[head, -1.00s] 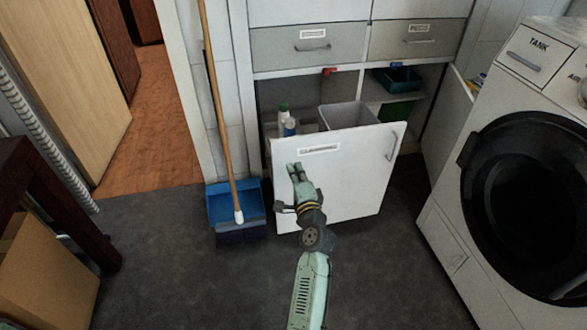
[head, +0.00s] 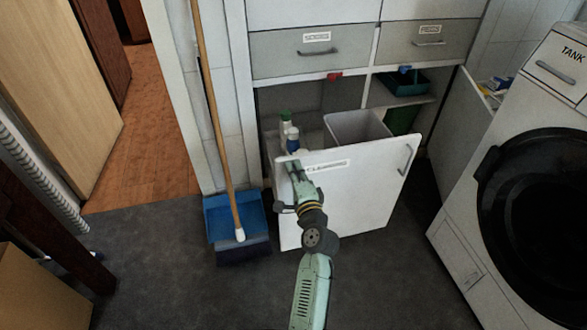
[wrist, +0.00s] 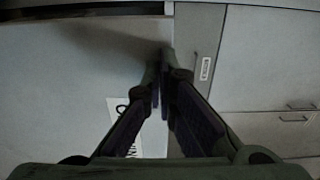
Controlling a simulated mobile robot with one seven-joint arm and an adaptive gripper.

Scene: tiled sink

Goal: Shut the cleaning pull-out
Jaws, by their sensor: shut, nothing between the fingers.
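The cleaning pull-out (head: 350,205) stands partly out of the cabinet in the head view. Its white front panel carries a "CLEANING" label and a grey handle (head: 405,160) near its right edge. Behind the panel are bottles (head: 291,137) and a grey bin (head: 356,127). My gripper (head: 296,172) is shut and empty, at the upper left of the panel beside the label. In the wrist view the shut fingers (wrist: 161,75) are close to the pale panel, with part of the label (wrist: 125,125) beside them. Contact with the panel cannot be told.
A broom and blue dustpan (head: 233,215) stand left of the pull-out. A washing machine (head: 525,190) with a dark round door stands at the right. An open cabinet door (head: 462,130) is behind it. Two labelled drawers are above. Dark floor in front is clear.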

